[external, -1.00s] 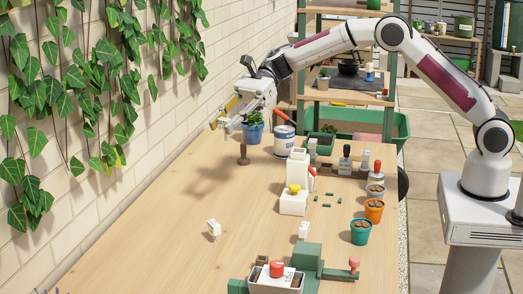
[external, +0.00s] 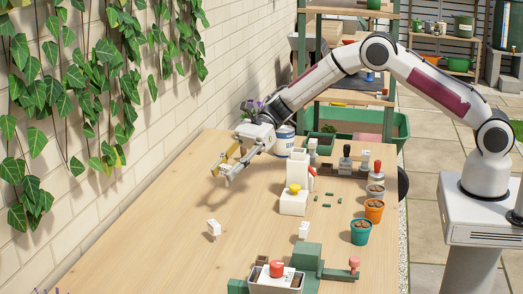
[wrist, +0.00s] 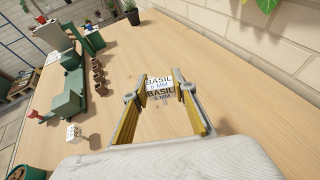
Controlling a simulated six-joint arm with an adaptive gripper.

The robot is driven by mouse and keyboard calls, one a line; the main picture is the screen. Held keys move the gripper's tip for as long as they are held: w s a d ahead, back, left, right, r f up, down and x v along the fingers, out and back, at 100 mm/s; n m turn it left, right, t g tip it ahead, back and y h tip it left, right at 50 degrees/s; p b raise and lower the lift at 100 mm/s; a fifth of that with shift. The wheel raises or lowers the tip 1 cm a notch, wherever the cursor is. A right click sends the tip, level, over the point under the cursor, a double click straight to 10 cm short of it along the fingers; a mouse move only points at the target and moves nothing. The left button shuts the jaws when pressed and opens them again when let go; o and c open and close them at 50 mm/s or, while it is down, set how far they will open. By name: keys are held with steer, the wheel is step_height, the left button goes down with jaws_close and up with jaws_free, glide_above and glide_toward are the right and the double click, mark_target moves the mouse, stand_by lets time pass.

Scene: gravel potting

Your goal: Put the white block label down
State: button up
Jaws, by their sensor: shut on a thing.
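In the wrist view my gripper (wrist: 160,92) is shut on a small white block label (wrist: 160,82) with the dark text "BASIL 6 MM". The label sits between the two yellow-lined fingertips. In the external view my gripper (external: 221,174) is low over the far left part of the wooden table. The held label is too small to make out there, and I cannot tell whether it touches the table. Two other small white blocks stand on the table, one at the left (external: 214,229) and one at the right (external: 303,231).
A white dispenser with a yellow button (external: 294,200) stands right of my gripper. Behind it is a blue-and-white can (external: 284,141). An orange pot (external: 374,210) and a teal pot (external: 360,232) line the right edge. The left and middle table (external: 170,235) is largely clear.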

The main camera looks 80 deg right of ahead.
steer(key=shift+f, duration=3.1)
steer(key=shift+f, duration=1.85)
steer(key=shift+f, duration=0.15)
steer(key=o, duration=0.9)
steer(key=shift+c, duration=0.2)
